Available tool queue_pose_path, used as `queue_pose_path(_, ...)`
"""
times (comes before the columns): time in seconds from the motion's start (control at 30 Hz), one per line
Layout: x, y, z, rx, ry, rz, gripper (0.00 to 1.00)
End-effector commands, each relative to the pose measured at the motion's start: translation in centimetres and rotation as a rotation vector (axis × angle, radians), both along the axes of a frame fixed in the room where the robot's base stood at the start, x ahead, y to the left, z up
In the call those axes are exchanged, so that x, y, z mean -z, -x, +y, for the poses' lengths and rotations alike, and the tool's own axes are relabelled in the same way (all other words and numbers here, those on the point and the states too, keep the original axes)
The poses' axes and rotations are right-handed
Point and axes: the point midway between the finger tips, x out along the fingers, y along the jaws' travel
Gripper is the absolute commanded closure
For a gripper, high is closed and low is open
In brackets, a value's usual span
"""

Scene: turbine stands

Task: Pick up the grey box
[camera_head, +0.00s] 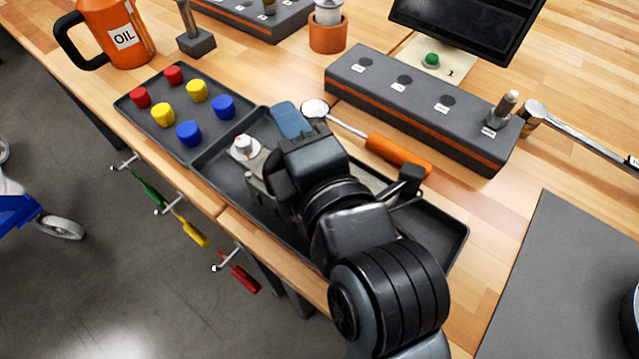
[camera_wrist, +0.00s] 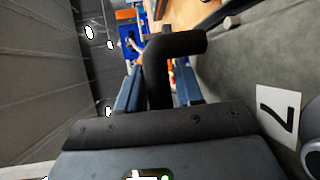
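The grey box (camera_head: 254,163) lies in the dark tray, mostly hidden under my arm in the head view. A white knob (camera_head: 243,146) stands at its left end. In the wrist view, a grey face of the box (camera_wrist: 235,75) fills the right side, with a white label reading 7 (camera_wrist: 279,114). A black bent handle (camera_wrist: 178,46) stands in front of my gripper. My gripper (camera_wrist: 160,92) has its two blue-grey fingers apart, on either side of the handle's upright part, with a gap showing right of it. In the head view, one finger (camera_head: 291,120) shows above the tray.
The tray (camera_head: 455,240) lies on the wooden bench's front edge. A tray of coloured caps (camera_head: 150,98) adjoins it at left. An orange-handled tool (camera_head: 398,155) and a grey holder block (camera_head: 420,105) lie behind.

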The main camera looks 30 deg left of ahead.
Motion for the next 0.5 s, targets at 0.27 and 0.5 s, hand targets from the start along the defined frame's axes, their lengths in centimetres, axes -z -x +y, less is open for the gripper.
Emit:
queue_pose_path(0.27,0.02,0.02,-0.03,0.0,0.001,0.001,0.89)
queue_pose_path(0.5,0.05,0.02,-0.04,0.0,0.001,0.001,1.0)
